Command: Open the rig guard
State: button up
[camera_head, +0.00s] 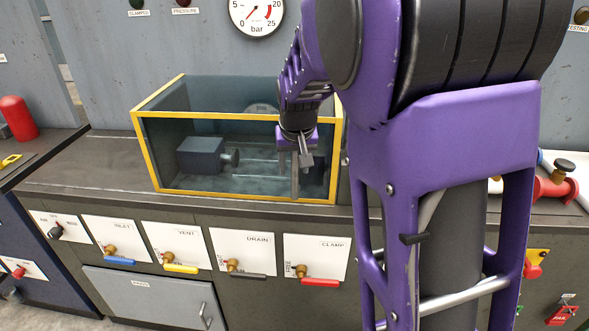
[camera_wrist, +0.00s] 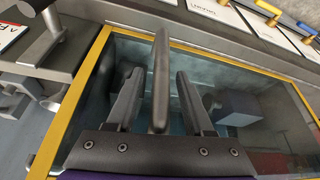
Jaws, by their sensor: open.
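The rig guard (camera_head: 237,116) is a clear box with a yellow frame, down over a dark block and fixture on the bench. It also fills much of the wrist view, where its yellow edge (camera_wrist: 75,95) runs down the left. My gripper (camera_head: 301,160) hangs at the guard's right part. In the wrist view my gripper (camera_wrist: 160,72) is open, with a grey bar (camera_wrist: 161,75) between its two fingers and gaps showing on both sides. The bar looks like the guard's handle. Whether a finger touches it I cannot tell.
Below the bench's front edge are valve panels labelled inlet, vent (camera_head: 176,248), drain and clamp (camera_head: 315,259). A pressure gauge (camera_head: 257,15) is on the back wall. A red valve (camera_head: 556,188) stands at the right. The bench top left of the guard is clear.

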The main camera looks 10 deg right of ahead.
grip_shut()
dwell(0.3)
dwell(1.2)
